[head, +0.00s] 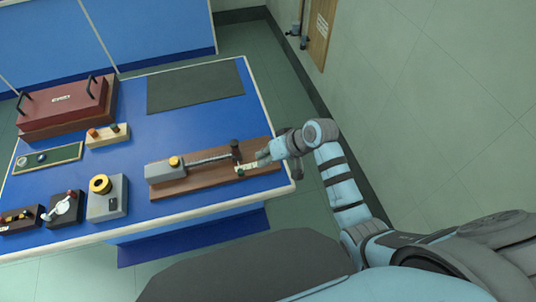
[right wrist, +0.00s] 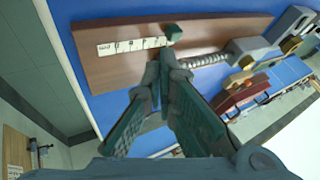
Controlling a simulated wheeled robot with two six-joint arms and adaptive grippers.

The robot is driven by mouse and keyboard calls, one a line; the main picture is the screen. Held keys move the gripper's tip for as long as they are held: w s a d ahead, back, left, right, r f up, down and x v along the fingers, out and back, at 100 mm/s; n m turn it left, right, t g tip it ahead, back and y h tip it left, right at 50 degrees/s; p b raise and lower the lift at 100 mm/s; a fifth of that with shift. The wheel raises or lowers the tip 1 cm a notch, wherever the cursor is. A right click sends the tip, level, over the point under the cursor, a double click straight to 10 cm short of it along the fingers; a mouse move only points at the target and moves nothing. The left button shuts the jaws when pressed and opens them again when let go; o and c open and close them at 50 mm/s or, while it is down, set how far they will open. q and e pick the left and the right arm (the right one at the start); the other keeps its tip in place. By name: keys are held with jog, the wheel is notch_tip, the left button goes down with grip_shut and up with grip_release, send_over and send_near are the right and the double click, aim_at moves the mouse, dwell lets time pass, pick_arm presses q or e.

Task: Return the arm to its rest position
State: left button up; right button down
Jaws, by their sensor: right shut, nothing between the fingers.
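My right arm comes in from the right in the head view, with its gripper (head: 262,156) over the right end of a wooden board on the blue bench. In the right wrist view the fingers of the right gripper (right wrist: 165,60) are together with nothing between them. The fingertips show near a white scale strip (right wrist: 130,46) on the board; whether they touch it I cannot tell. My left gripper is not in the head view.
The wooden board (head: 205,182) carries a grey block, a threaded rod and a dark post. A dark red case (head: 62,106), small instruments and a dark mat (head: 195,86) share the blue bench (head: 140,165). Right of the bench is open floor, then a wall.

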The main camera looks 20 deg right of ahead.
jog(key=s+d+f+g+h, duration=0.1)
jog(key=s+d+h, duration=0.35)
jog(key=s, duration=0.85)
jog(key=s+d+h, duration=0.2)
jog(key=s+d, duration=0.5)
jog(key=s, duration=0.6)
notch_tip(320, 180, down, 21)
jog(key=s+d+g, duration=0.1)
jog(key=s+d+f+g+b, duration=0.1)
jog(key=s+f, duration=1.1)
jog(key=s, duration=0.2)
jog(key=shift+f+g, duration=0.3)
jog(key=shift+f, duration=0.1)
